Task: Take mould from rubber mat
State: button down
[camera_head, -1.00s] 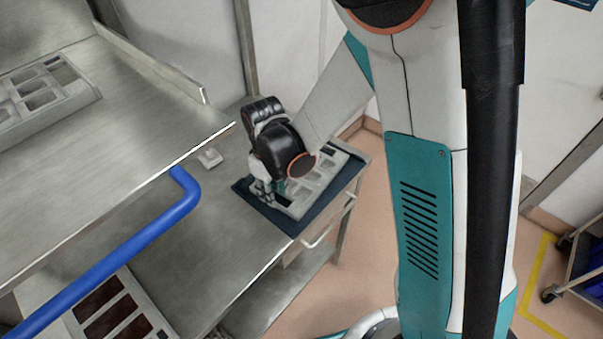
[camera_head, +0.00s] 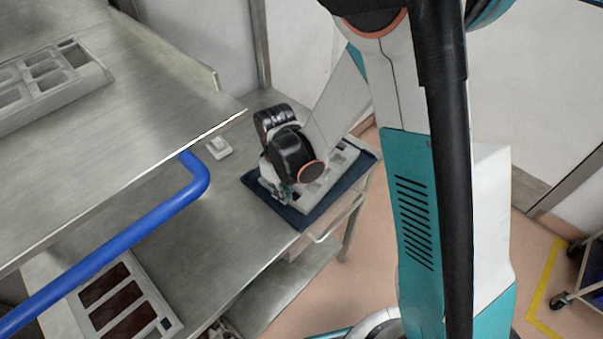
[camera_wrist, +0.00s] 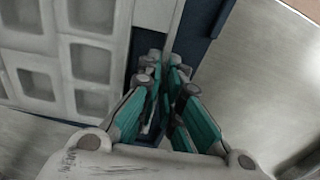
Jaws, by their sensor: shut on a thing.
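The grey mould (camera_head: 336,182) with its rows of square cavities lies on the dark blue rubber mat (camera_head: 303,220) at the far end of the lower steel bench. My gripper (camera_head: 283,193) is down at the mould's left end in the head view, with my wrist hiding part of the mould. In the wrist view the mould (camera_wrist: 98,28) fills the upper left, and the mat (camera_wrist: 200,45) shows as a dark strip beside it. My gripper's teal fingers (camera_wrist: 163,105) are closed at the mould's edge wall. The exact contact is hard to see.
A blue rail (camera_head: 140,235) runs along the upper steel shelf at the left, which holds another mould (camera_head: 50,80). A mould with dark red fill (camera_head: 122,300) lies at the lower left. A small white item (camera_head: 219,148) lies on the bench. A cart (camera_head: 585,270) stands at far right.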

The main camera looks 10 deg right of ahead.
notch_tip(320, 180, up, 24)
jog(key=p, duration=1.5)
